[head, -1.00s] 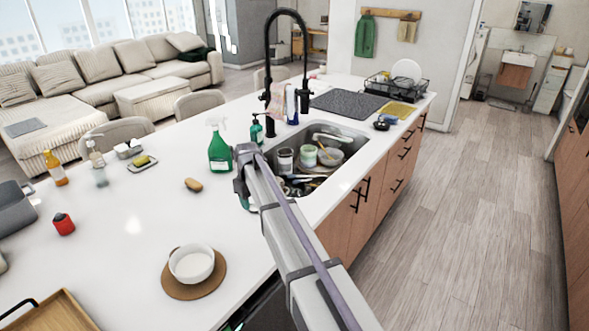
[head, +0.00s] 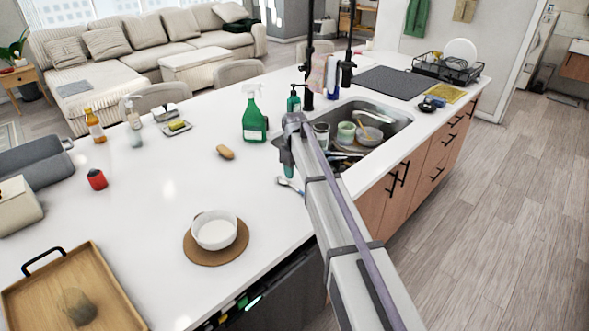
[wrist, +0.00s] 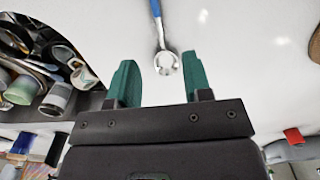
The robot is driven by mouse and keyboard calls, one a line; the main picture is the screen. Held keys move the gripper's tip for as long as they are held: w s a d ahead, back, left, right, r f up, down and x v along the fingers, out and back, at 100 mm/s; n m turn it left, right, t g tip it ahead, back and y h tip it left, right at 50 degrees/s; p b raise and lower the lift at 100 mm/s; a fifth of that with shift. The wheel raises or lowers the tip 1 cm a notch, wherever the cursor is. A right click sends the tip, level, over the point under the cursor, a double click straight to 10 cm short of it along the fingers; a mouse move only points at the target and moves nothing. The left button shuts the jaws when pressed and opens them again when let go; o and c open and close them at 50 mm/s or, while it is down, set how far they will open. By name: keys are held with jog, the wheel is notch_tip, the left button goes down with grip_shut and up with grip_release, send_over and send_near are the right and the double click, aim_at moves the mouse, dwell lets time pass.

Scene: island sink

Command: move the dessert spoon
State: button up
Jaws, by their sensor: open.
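The spoon (head: 290,185) lies on the white counter just left of the sink, partly hidden by my arm in the head view. In the wrist view the spoon (wrist: 166,62) shows a shiny metal bowl and a blue handle running up out of frame. My gripper (head: 287,168) is over the counter close to the spoon. In the wrist view my gripper (wrist: 163,80) has its two green fingers wide apart. The spoon's bowl appears between them, with no finger touching it visibly.
The sink (head: 385,122) holds cups, a bowl and utensils. A green spray bottle (head: 254,118) and a soap dispenser (head: 294,100) stand behind my gripper. A white bowl (head: 215,231) sits on a round mat at the front. A wooden tray (head: 110,287) is at front left. The counter between is clear.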

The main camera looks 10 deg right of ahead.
aim_at(295, 186)
notch_tip(295, 186, down, 7)
jog(key=b, duration=0.5)
jog(key=shift+r, duration=0.1)
grip_shut()
